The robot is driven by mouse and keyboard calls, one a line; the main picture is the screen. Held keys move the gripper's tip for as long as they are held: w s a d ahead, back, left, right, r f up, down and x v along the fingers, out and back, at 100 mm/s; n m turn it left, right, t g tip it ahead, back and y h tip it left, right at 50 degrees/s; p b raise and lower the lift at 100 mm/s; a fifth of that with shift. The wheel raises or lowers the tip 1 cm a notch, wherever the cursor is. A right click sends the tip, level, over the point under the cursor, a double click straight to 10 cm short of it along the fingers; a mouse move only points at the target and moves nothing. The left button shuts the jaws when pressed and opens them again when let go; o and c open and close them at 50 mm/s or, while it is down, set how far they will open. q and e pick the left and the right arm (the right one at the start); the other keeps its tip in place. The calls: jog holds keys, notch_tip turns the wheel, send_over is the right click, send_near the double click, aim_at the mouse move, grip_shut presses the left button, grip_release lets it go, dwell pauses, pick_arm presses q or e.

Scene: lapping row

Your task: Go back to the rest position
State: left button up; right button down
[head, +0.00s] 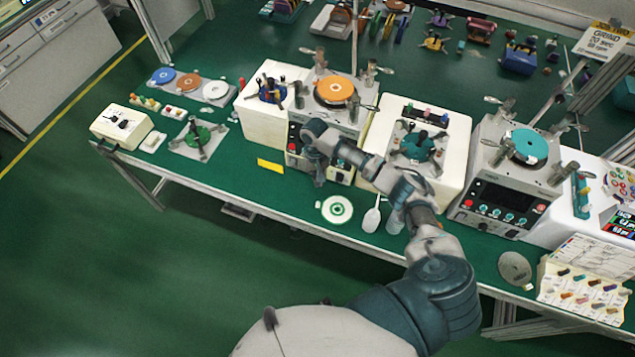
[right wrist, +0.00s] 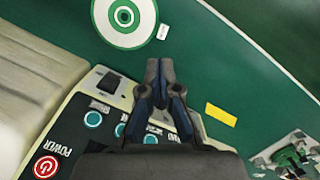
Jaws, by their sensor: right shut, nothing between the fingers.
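My right arm reaches in from the bottom of the head view, over the front edge of the green bench (head: 262,195). Its gripper (head: 318,178) points down in front of the control panel of the machine with the orange disc (head: 335,90). In the right wrist view the dark fingers (right wrist: 160,65) are together at the tips, shut and empty. They show over the machine's panel (right wrist: 72,130) and the bare green bench top beside it. My left gripper is not in view.
A white disc with green rings (head: 337,209) and a white bottle (head: 371,217) stand near the front edge. A yellow label (head: 270,166) lies left of the gripper. A second machine with a teal disc (head: 529,146) is at the right. The floor in front is clear.

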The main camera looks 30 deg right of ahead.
jog(key=shift+d, duration=0.1)
jog(key=s+a+f+n+t+y, duration=0.2)
jog(key=s+a+f+n, duration=0.45)
jog(key=s+a, duration=0.7)
jog(key=s+d+r+m+t+h, duration=0.1)
jog(key=s+d+r+t, duration=0.15)
jog(key=s, duration=0.45)
jog(key=s+d+r+t+h, duration=0.15)
jog(key=s+d, duration=0.25)
jog(key=s, duration=0.4)
notch_tip(320, 180, down, 29)
jog(key=s+g+b, duration=0.2)
jog(key=s+d+f+g, duration=0.1)
jog(key=s+d+f, duration=0.2)
jog(key=s+f, duration=1.2)
jog(key=shift+s+f, duration=0.3)
jog(key=shift+s, duration=0.6)
